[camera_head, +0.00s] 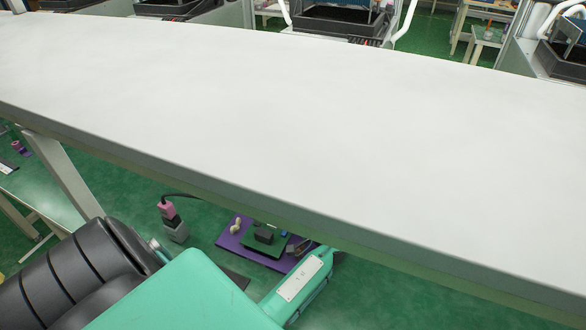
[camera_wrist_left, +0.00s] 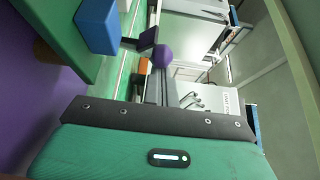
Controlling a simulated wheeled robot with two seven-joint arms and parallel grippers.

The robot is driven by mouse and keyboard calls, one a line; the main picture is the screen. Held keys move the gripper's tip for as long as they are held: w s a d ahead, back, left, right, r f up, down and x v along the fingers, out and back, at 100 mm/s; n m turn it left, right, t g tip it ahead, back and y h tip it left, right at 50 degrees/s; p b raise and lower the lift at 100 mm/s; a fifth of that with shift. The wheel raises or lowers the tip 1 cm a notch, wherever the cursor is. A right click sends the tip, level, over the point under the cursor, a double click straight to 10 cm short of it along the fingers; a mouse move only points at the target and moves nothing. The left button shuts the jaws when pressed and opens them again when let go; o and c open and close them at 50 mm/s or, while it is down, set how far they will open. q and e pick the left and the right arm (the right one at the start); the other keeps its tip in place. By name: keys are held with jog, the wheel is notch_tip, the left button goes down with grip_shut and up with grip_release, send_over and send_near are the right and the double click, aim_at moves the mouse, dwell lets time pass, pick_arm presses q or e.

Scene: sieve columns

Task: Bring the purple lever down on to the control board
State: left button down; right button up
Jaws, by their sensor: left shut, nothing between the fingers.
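The control board (camera_wrist_left: 50,35) is a green board on a purple base, seen very close and turned on its side at the left of the left wrist view. In the head view the green board on its purple base (camera_head: 229,243) lies low, beyond the white table's front edge. A purple ball (camera_wrist_left: 163,56) on a dark stem stands out from the board, beside a blue block (camera_wrist_left: 97,25); it looks like the lever's knob. My left gripper (camera_wrist_left: 153,82) is shut and empty, close to the knob; I cannot tell whether they touch. My right gripper is not in view.
A bare white table top (camera_head: 300,120) spans the head view, above the board's level. A pink and grey item with a black cable (camera_head: 173,222) stands left of the board. An orange block (camera_wrist_left: 143,66) shows near the knob. Green floor lies below.

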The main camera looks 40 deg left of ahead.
pick_arm(q)
jog(key=shift+s+n+b, duration=0.3)
jog(key=shift+n+b, duration=0.1)
jog(key=shift+b, duration=0.2)
jog(key=shift+r+y, duration=0.15)
jog(key=shift+y, duration=0.15)
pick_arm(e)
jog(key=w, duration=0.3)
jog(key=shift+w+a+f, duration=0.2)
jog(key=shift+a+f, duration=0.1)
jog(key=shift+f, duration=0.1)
pick_arm(q)
jog(key=shift+d, duration=0.1)
